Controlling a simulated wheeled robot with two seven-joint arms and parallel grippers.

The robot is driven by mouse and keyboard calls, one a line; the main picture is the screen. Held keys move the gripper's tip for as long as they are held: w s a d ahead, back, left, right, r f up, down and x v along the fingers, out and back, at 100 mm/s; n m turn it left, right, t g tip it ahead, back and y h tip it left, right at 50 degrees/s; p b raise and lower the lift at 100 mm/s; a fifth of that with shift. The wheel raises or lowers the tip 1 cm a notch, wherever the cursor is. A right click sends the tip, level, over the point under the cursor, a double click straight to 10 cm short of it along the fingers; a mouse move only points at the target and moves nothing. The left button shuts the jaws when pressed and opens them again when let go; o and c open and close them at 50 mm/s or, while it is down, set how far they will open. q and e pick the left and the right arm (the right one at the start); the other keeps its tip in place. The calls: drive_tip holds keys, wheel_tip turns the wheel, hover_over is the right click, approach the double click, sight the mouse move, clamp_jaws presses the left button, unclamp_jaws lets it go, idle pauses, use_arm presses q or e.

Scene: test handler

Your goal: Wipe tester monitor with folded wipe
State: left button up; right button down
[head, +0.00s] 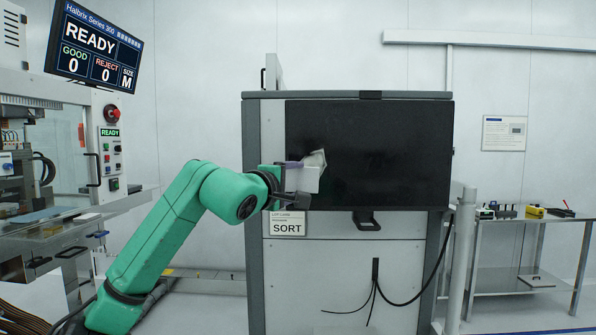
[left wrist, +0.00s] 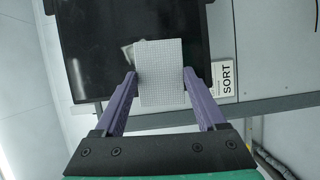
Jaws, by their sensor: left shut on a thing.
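The tester monitor (head: 400,150) is a large black screen on the front of a grey cabinet. It also fills much of the left wrist view (left wrist: 100,60). My left gripper (head: 296,174) is at the monitor's lower left part. Its purple fingers (left wrist: 160,85) are shut on the folded wipe (left wrist: 162,65), a pale textured square. In the head view the wipe (head: 314,162) lies in front of the screen, its upper edge near a pale patch on the glass. I cannot tell whether it touches the screen. My right gripper is not in view.
A machine with a READY display (head: 95,47) stands at left. A metal table (head: 530,221) with tools is at right.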

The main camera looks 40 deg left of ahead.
use_arm(q)
drive_tip(key=shift+s+a+r, duration=0.1)
drive_tip(key=shift+a+r, duration=0.2)
drive_tip(key=shift+r, duration=0.4)
drive_tip(key=shift+w+a+r+p, duration=0.25)
drive_tip(key=shift+a+p, duration=0.05)
drive_tip(key=shift+p, duration=0.1)
drive_tip(key=w+a+p, duration=0.1)
drive_tip(key=w, duration=0.1)
drive_tip(key=w+a+p, duration=0.1)
drive_tip(key=a, duration=0.1)
drive_tip(key=shift+w+f, duration=0.2)
drive_tip(key=shift+w, duration=0.2)
drive_tip(key=shift+d, duration=0.1)
drive_tip(key=shift+w+a+p, duration=0.55)
drive_tip(key=shift+w+p, duration=0.2)
drive_tip(key=shift+p, duration=0.1)
